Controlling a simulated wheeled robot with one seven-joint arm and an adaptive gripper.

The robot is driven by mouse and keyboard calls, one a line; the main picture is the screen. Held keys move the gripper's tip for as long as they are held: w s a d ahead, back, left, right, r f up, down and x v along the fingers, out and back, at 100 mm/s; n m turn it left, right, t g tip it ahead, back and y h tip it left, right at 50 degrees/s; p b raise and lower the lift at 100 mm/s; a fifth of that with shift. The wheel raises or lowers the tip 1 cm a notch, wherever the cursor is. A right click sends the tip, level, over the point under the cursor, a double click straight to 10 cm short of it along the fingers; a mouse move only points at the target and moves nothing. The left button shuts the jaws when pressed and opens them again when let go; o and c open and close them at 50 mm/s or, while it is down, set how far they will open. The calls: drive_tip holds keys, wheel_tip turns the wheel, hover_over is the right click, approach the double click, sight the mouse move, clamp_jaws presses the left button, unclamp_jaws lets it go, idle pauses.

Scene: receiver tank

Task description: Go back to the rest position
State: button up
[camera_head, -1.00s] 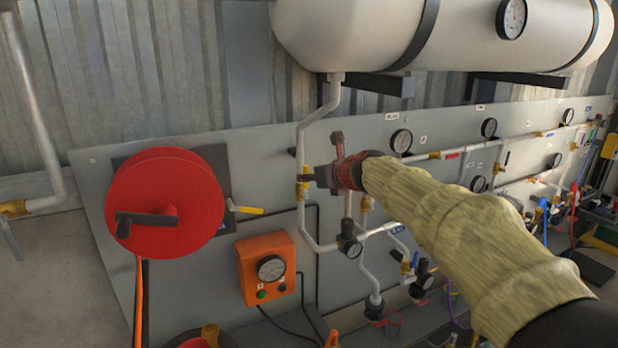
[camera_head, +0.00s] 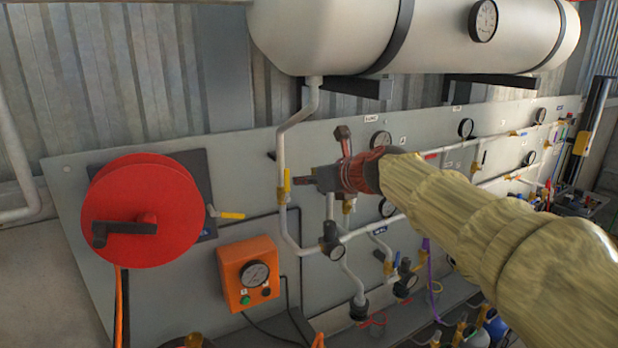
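My gripper (camera_head: 312,180) is at the end of my arm, which is in a pale yellow cover and reaches in from the lower right. It is in front of the grey panel (camera_head: 180,300), with its fingers pointing left toward the vertical white pipe (camera_head: 282,150). A yellow valve handle (camera_head: 286,181) on that pipe shows just left of the fingertips. I cannot tell whether the fingers touch it, nor whether they are open or shut.
A red reel (camera_head: 160,215) with a dark crank and an orange box (camera_head: 249,268) with a gauge are on the panel at left. A white tank (camera_head: 330,35) hangs above my arm. Gauges, pipes and valves fill the right side. Hoses and bottles (camera_head: 475,335) stand below.

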drive_tip(key=s+d+f+n+g+h, duration=0.25)
drive_tip(key=s+f+n+g, duration=0.25)
drive_tip(key=s+f+n, duration=1.15)
drive_tip(key=s+d+f+n+h, duration=0.2)
drive_tip(key=s+d+f+n, duration=0.2)
drive_tip(key=s+d+n, duration=0.3)
drive_tip(key=s+d+f+n+g+h, duration=0.1)
drive_tip(key=s+d+n, duration=0.5)
drive_tip(key=s, duration=1.1)
drive_tip(key=shift+d+f+n+h, duration=0.35)
drive_tip(key=shift+d+f+h, duration=0.2)
drive_tip(key=shift+d+f, duration=0.9)
drive_tip(key=shift+d+r, duration=0.1)
